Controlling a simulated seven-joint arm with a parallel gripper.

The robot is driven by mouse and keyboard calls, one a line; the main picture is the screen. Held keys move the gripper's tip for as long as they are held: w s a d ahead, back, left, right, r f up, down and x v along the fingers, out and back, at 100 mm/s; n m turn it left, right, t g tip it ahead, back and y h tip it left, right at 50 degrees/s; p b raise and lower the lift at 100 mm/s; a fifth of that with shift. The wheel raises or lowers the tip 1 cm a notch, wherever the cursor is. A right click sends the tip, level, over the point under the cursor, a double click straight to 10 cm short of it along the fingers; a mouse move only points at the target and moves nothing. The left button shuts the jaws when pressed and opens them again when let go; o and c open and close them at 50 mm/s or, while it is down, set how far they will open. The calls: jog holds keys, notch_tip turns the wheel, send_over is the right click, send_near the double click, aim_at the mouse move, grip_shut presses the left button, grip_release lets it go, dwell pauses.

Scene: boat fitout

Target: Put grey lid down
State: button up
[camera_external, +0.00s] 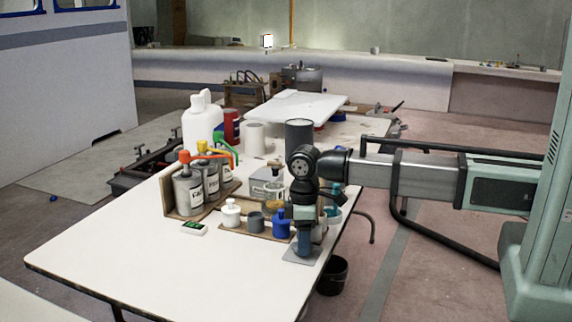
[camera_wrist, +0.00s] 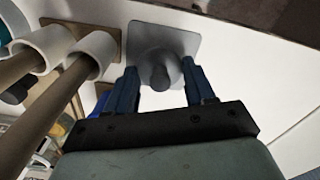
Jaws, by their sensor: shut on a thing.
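My gripper (camera_wrist: 158,68) points down at the front right of the white table, with its blue fingers on either side of the grey lid. The lid (camera_wrist: 160,78) is round with a knob and shows between the fingers in the wrist view. Beyond it is a flat grey square plate (camera_wrist: 182,36), which also shows under my gripper in the external view (camera_external: 297,256). The lid is over this plate; I cannot tell whether they touch. In the external view my gripper (camera_external: 303,250) mostly hides the lid.
Just left of my gripper stand a blue pot (camera_external: 281,225), a grey pot (camera_external: 256,222) and a white pot (camera_external: 231,213) on a brown board. Labelled cans (camera_external: 187,190) stand farther left. The table's right edge is close; its front left is clear.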

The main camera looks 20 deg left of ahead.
jog(key=shift+f, duration=0.3)
jog(key=shift+f, duration=0.1)
jog(key=o, duration=1)
notch_tip(320, 180, up, 12)
dwell(0.3)
dwell(0.5)
